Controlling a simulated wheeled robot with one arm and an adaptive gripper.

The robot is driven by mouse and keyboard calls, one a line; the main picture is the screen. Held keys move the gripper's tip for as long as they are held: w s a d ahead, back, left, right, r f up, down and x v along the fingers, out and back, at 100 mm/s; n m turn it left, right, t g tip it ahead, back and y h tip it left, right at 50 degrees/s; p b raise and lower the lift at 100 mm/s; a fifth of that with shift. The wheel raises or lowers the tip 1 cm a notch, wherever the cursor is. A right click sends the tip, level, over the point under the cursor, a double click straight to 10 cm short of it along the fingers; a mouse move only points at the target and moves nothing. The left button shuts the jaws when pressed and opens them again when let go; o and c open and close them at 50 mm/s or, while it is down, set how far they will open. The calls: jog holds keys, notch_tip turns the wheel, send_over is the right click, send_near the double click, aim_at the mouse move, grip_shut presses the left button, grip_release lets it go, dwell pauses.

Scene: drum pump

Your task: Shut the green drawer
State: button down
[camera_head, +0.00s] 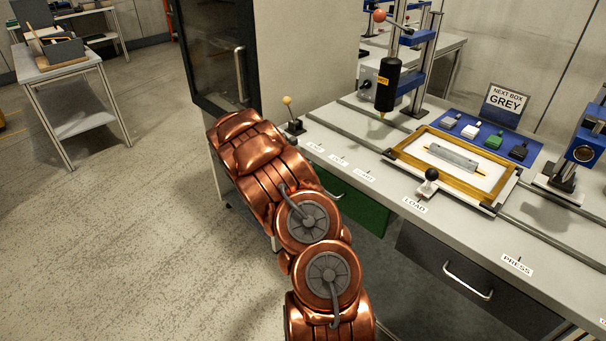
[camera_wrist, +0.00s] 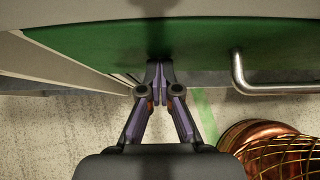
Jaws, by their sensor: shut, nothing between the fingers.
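The green drawer (camera_head: 358,207) is under the worktop edge, partly hidden behind my copper arm in the head view. Its green front (camera_wrist: 205,38) spans the upper part of the wrist view, with a curved metal handle (camera_wrist: 262,87) on the right. My gripper (camera_wrist: 160,68) is shut and empty. Its tips are at the lower part of the green front, left of the handle; I cannot tell whether they touch it. My arm hides the gripper in the head view. How far the drawer stands out is not clear.
The worktop (camera_head: 338,138) carries a wooden-framed tray (camera_head: 401,154), a black-knobbed lever (camera_head: 428,182) and a yellow-knobbed lever (camera_head: 292,115). A dark grey drawer (camera_head: 455,270) with a handle is to the right. A dark-doored cabinet (camera_head: 215,50) stands behind my arm.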

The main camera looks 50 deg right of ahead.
jog(key=shift+s+d+r, duration=0.1)
jog(key=shift+d+r, duration=0.15)
jog(key=shift+d, duration=0.1)
jog(key=shift+a, duration=0.1)
jog(key=a+f+v, duration=0.2)
jog(key=v, duration=1.1)
jog(key=shift+w+f+b, duration=0.2)
jog(key=shift+w+b, duration=0.1)
jog(key=shift+b, duration=0.15)
jog(key=shift+a, duration=0.15)
